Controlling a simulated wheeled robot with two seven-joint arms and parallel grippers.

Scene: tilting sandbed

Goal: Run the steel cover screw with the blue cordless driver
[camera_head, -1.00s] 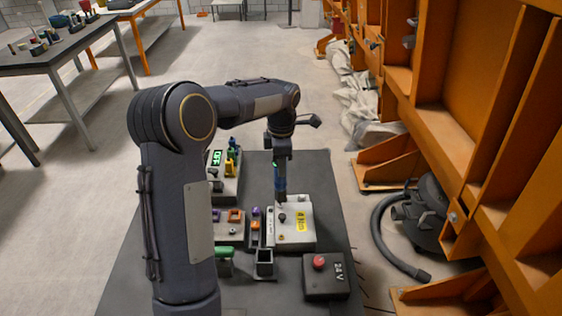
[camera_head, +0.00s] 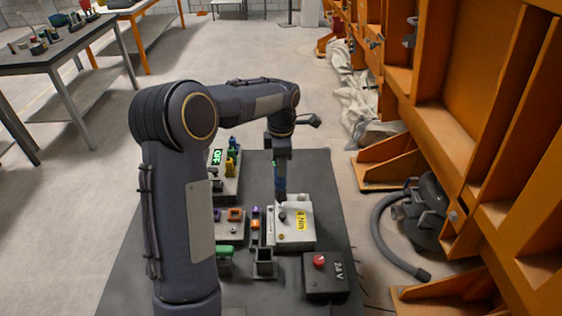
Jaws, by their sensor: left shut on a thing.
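My left gripper (camera_head: 280,158) points straight down over the mat and is shut on the blue cordless driver (camera_head: 280,184). The driver hangs upright, with its lower end at the back left part of a light grey box (camera_head: 295,238) that carries a yellow "4 Nm" label (camera_head: 300,220). A small dark round part (camera_head: 282,217) sits on the box top just in front of the driver. The steel cover screw is too small to make out, and I cannot tell whether the driver's tip touches it. My right gripper is not in view.
A dark box (camera_head: 325,284) with a red button and "24 V" stands front right on the dark mat (camera_head: 330,180). An open grey holder (camera_head: 264,268) stands beside it. A unit with a green "OFF" display (camera_head: 216,157) is behind my arm. Orange steelwork (camera_head: 480,130) rises at right.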

